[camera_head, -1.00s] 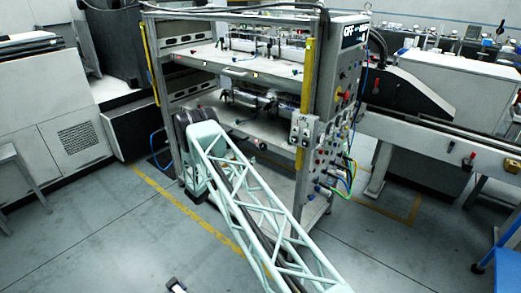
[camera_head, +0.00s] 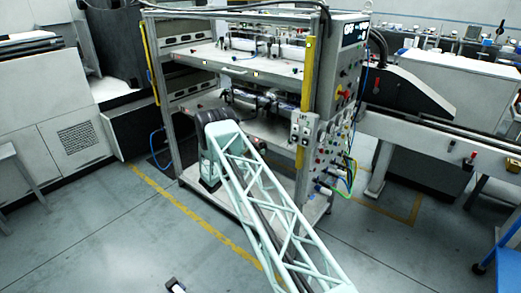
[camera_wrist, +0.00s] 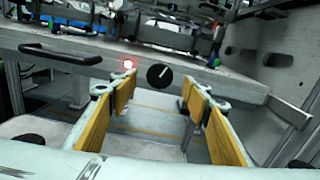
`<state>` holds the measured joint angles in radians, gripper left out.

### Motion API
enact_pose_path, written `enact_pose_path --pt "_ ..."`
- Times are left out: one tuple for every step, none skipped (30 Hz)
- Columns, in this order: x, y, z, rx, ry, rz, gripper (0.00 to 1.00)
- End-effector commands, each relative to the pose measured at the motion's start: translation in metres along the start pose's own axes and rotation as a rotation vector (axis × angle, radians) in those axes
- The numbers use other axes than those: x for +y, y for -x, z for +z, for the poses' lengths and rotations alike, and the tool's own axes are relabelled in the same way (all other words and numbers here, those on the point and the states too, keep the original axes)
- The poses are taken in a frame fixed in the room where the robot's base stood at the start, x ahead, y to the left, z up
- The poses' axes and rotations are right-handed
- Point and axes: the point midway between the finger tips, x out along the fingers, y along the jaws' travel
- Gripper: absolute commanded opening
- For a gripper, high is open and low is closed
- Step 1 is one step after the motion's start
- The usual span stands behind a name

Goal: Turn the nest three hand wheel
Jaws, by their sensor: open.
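A round black knob (camera_wrist: 160,76) with a white pointer line sits on the front edge of a grey shelf in the wrist view. It looks like a hand wheel, but I see no nest number by it. My gripper (camera_wrist: 158,96) is open, with yellow pads on both fingers. The knob shows between and beyond the fingertips, with nothing held. In the head view the gripper is hidden behind my arm, at the machine frame (camera_head: 311,90).
A black bar handle (camera_wrist: 60,54) sticks out from the shelf front at the left. Fixtures and tubing stand on the shelf above. A control panel (camera_head: 338,110) with cables is on the machine's right side. The floor (camera_head: 110,225) in front is clear.

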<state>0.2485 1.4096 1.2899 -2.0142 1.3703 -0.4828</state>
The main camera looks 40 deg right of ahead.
Motion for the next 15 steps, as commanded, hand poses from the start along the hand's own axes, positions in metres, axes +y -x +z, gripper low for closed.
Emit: enact_pose_path --pt "-0.001 -0.008 -0.001 0.000 -0.001 -0.002 0.44" --pt "-0.001 -0.012 -0.001 0.000 -0.001 -0.003 0.44" --pt "-0.001 -0.017 -0.001 0.000 -0.002 -0.003 0.44" --pt "-0.001 -0.020 -0.001 0.000 -0.002 -0.002 0.44" --pt "-0.001 -0.023 -0.001 0.000 -0.002 -0.002 0.44" --pt "-0.001 -0.028 -0.001 0.000 -0.002 -0.002 0.44" --pt "-0.001 -0.031 -0.001 0.000 -0.001 -0.001 0.44" --pt "-0.001 -0.034 -0.001 0.000 -0.001 -0.001 0.44" --pt "-0.001 -0.037 -0.001 0.000 -0.001 -0.001 0.44" --pt "-0.001 -0.040 0.000 0.000 -0.001 -0.001 0.44" --pt "-0.001 -0.042 0.000 -0.001 -0.001 -0.001 0.44" --pt "-0.001 -0.044 0.000 -0.001 -0.001 -0.001 0.44" --pt "-0.001 -0.045 0.000 -0.001 -0.001 -0.001 0.44" --pt "-0.001 -0.047 0.000 -0.001 -0.001 -0.001 0.44" --pt "0.000 -0.048 0.000 -0.001 -0.001 -0.001 0.44"
